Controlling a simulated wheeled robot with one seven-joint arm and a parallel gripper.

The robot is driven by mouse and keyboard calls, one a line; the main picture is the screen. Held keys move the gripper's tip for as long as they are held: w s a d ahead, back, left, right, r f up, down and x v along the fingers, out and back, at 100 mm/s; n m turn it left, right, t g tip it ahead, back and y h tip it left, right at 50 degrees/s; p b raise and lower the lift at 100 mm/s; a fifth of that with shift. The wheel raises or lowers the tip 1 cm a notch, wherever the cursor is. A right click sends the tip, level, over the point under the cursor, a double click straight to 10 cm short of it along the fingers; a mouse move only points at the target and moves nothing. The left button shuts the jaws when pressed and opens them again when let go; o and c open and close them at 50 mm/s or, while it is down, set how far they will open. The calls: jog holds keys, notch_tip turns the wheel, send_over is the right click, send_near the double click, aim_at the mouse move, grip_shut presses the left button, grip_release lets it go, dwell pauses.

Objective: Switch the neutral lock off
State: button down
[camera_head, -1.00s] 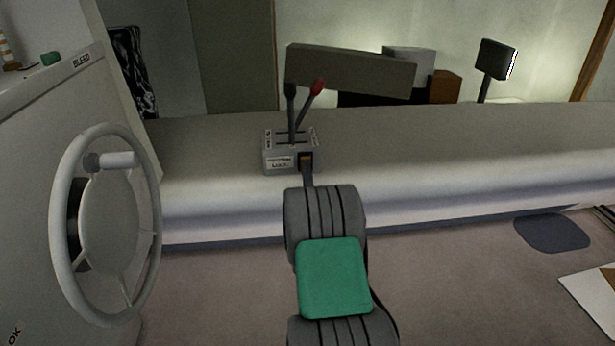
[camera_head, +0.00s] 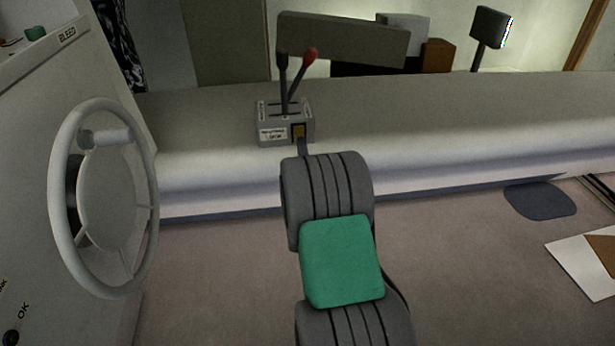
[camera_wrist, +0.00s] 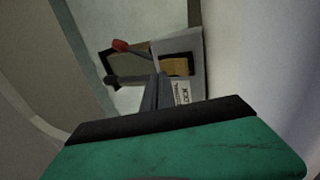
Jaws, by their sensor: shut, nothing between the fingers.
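The grey control box (camera_head: 270,128) stands on the long pale ledge, with a black-knobbed lever and a red-knobbed lever rising from its top. Its front has a white label, "NEUTRAL LOCK", and beside it an amber switch (camera_head: 298,131) in a dark recess. In the wrist view the amber switch (camera_wrist: 175,66) and red knob (camera_wrist: 121,46) show beyond the fingers. My gripper (camera_head: 302,146) is shut and empty, just below the switch in the head view. In the wrist view its fingertips (camera_wrist: 157,76) lie beside the switch; I cannot tell whether they touch it.
A white steering wheel (camera_head: 104,197) stands on the left console. The long ledge (camera_head: 430,120) is clear right of the box. A dark screen on a post (camera_head: 490,28) and a grey slab (camera_head: 345,40) stand behind. A dark floor pad (camera_head: 540,200) lies at right.

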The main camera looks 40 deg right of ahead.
jog(key=s+a+f, duration=0.1)
jog(key=s+a, duration=0.4)
jog(key=s, duration=0.4)
jog(key=shift+a, duration=0.2)
jog(key=w+a+r+m+g+y+p, duration=0.1)
jog(key=w+r+m+g+y+p, duration=0.2)
jog(key=w+r+p, duration=0.4)
jog(key=a+r+m+g+y+p, duration=0.4)
jog(key=a+r+m+g+p, duration=0.1)
jog(key=a+p, duration=0.5)
jog(key=s+a+r+m+g+y+p, duration=0.2)
jog(key=s+a+r+g+p, duration=0.2)
jog(key=s+a, duration=0.3)
jog(key=s+a+r+m+g+y+p, duration=0.1)
jog(key=s+a+r+g+y+p, duration=0.1)
jog(key=s+a, duration=0.5)
notch_tip(320, 180, up, 2)
jog(key=s+g+p, duration=0.1)
jog(key=s+p, duration=0.1)
jog(key=shift+s+a+r+m+g+p, duration=0.2)
jog(key=shift+m+g+p, duration=0.1)
jog(key=shift+m+g, duration=0.1)
